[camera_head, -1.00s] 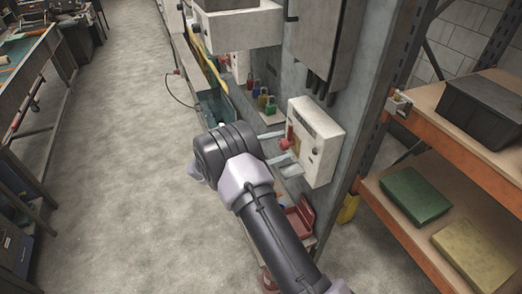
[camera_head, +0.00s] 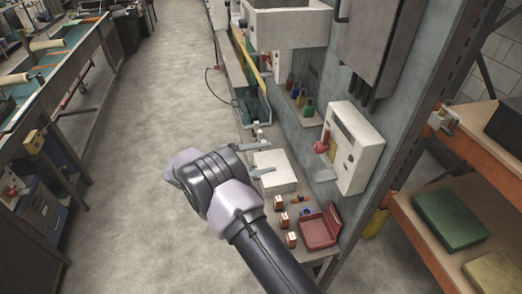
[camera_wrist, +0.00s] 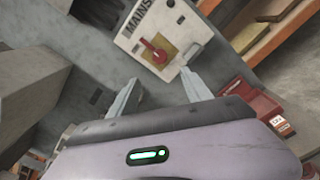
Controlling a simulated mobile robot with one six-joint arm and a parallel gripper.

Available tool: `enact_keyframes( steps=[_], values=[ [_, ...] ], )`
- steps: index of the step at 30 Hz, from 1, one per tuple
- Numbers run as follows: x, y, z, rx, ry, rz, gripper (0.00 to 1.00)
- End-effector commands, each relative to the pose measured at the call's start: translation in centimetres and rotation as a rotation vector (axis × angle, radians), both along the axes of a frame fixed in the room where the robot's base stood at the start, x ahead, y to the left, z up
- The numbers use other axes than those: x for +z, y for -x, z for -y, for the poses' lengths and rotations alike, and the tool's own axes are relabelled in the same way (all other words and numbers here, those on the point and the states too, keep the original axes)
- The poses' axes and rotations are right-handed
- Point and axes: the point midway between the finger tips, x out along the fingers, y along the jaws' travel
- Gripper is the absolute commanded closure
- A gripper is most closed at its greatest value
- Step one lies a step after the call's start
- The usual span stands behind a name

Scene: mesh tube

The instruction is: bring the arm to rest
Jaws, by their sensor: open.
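My gripper (camera_head: 257,159) is open and empty. In the head view it is held over the bench, left of the white switch box (camera_head: 352,148) on the grey panel and apart from it. In the wrist view my gripper (camera_wrist: 160,88) shows two spread fingers with nothing between them. Beyond them is the white box (camera_wrist: 160,30) marked MAINS, with a red handle (camera_wrist: 153,52) on a yellowish plate. The red handle also shows in the head view (camera_head: 322,144).
A white box (camera_head: 275,173) sits on the bench below my gripper. A red open tray (camera_head: 318,230) and small red-and-white blocks (camera_head: 284,221) lie nearer. Coloured padlocks (camera_head: 308,107) stand on a small ledge. An orange-edged shelf (camera_head: 437,235) is at right. The floor (camera_head: 150,140) at left is clear.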

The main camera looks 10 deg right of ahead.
Motion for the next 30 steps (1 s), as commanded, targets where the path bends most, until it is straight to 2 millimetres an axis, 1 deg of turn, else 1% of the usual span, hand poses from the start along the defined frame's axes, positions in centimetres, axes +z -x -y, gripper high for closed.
enact_keyframes(
  steps=[5, 7, 8, 9, 11, 12, 14, 15, 17, 18, 20, 21, 24, 25, 27, 30],
  values=[
    [0.2, 0.1, 0.4, -0.01, -0.019, 0.005, 0.43],
    [0.7, 0.9, 1.7, -0.046, -0.095, 0.019, 0.43],
    [1.0, 1.5, 2.5, -0.07, -0.147, 0.03, 0.43],
    [1.3, 2.9, 3.8, -0.109, -0.237, 0.053, 0.43],
    [1.4, 6.0, 5.7, -0.173, -0.401, 0.106, 0.43],
    [1.2, 8.4, 6.5, -0.218, -0.518, 0.155, 0.43],
    [0.5, 12.3, 7.0, -0.286, -0.696, 0.247, 0.43],
    [-0.3, 15.0, 6.9, -0.331, -0.816, 0.32, 0.43],
    [-1.7, 18.9, 6.1, -0.399, -0.995, 0.447, 0.43],
    [-2.9, 21.3, 5.1, -0.449, -1.115, 0.543, 0.43],
    [-4.7, 24.5, 3.4, -0.521, -1.287, 0.698, 0.43],
    [-5.8, 26.3, 2.1, -0.57, -1.393, 0.803, 0.43],
    [-7.9, 29.1, -0.6, -0.673, -1.606, 1.04, 0.43],
    [-8.3, 29.6, -1.2, -0.699, -1.654, 1.099, 0.43],
    [-8.9, 30.3, -2.2, -0.748, -1.74, 1.205, 0.43],
    [-9.1, 30.7, -2.9, -0.786, -1.801, 1.284, 0.43]
  ],
)
